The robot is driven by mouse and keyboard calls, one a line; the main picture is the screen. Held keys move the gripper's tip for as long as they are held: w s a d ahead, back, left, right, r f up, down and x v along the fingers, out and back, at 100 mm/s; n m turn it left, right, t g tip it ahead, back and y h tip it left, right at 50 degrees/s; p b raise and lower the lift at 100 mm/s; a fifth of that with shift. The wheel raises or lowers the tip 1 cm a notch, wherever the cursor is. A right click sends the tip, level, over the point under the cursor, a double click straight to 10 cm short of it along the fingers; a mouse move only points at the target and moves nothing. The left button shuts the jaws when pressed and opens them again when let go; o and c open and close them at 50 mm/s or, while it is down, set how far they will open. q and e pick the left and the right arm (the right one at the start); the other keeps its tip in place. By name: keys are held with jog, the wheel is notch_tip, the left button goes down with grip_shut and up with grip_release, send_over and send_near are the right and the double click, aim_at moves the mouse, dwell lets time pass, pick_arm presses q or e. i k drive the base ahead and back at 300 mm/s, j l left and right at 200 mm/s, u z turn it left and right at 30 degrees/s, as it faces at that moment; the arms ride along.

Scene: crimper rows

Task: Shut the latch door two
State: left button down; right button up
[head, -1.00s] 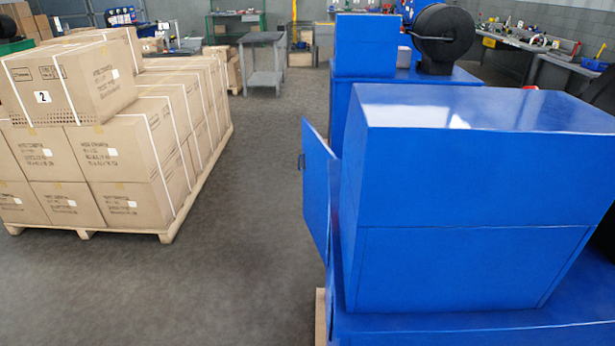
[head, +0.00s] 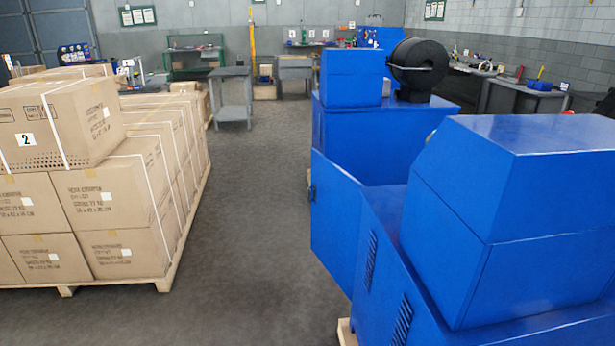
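A blue door (head: 334,220) stands swung open from the side of the near blue machine (head: 378,256), at the right of the head view. It sticks out to the left over the aisle. The side of the machine has dark vent slots. The opening behind the door is mostly hidden from this angle. The door is apart from me, a little ahead and to the right. Neither of my grippers is in view.
A pallet of cardboard boxes (head: 110,245) with a "2" sign (head: 26,139) lines the left. The grey floor aisle (head: 250,220) between is clear. A second blue machine (head: 350,130) with a black reel (head: 418,68) stands beyond. A grey table (head: 230,92) stands at the back.

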aim_at(336, 199)
jog(key=i+j+z, duration=0.15)
jog(key=j, duration=0.25)
jog(key=i+j+z, duration=0.2)
jog(key=i+j, duration=0.15)
jog(key=i+j+z, duration=0.15)
jog(key=j, duration=0.35)
jog(key=i, duration=0.1)
